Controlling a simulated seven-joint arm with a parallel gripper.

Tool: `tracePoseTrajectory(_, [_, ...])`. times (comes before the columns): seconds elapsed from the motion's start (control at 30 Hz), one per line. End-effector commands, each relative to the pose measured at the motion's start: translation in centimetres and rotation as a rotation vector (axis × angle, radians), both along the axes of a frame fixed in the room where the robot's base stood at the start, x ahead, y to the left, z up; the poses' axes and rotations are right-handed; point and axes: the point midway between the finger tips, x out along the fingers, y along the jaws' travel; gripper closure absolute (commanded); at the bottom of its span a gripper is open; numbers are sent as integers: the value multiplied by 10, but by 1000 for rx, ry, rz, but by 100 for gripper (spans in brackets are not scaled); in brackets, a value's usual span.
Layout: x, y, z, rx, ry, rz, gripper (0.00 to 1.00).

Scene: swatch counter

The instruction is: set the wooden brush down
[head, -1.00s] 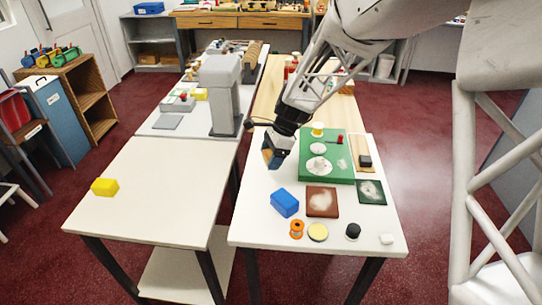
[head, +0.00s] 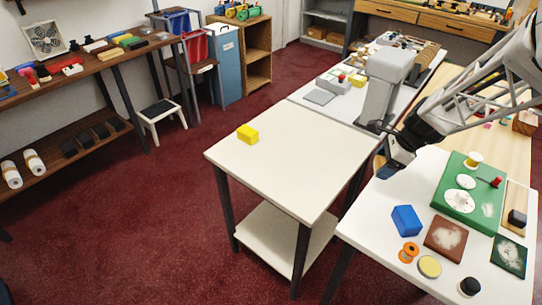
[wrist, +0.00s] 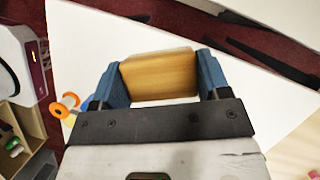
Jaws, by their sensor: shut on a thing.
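The wooden brush (wrist: 158,77) is a pale brown block in the wrist view, gripped between two blue fingers. My gripper (wrist: 160,84) is shut on it. In the head view my gripper (head: 391,168) hangs near the left edge of the right-hand white table (head: 385,215), and the brush is mostly hidden there. White tabletop and red floor show past the brush in the wrist view. How high the brush is above the table is hard to tell.
A blue block (head: 406,221), an orange spool (head: 408,252), a brown square (head: 445,237) and a green board (head: 450,205) occupy the right table. The left white table (head: 290,160) holds only a yellow block (head: 247,134). A grey upright machine (head: 384,85) stands behind.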

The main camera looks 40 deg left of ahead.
Motion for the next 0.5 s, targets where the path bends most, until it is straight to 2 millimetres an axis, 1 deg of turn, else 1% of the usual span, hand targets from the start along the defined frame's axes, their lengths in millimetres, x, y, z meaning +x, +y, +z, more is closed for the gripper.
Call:
tracePoseTrajectory(0.03, [-4,12,-4,-1,1,15,58])
tracePoseTrajectory(0.1, [-10,28,-8,-1,2,33,58])
tracePoseTrajectory(0.27, [-23,63,-17,-1,1,72,58])
tracePoseTrajectory(0.5, [-47,115,-32,-1,3,131,58])
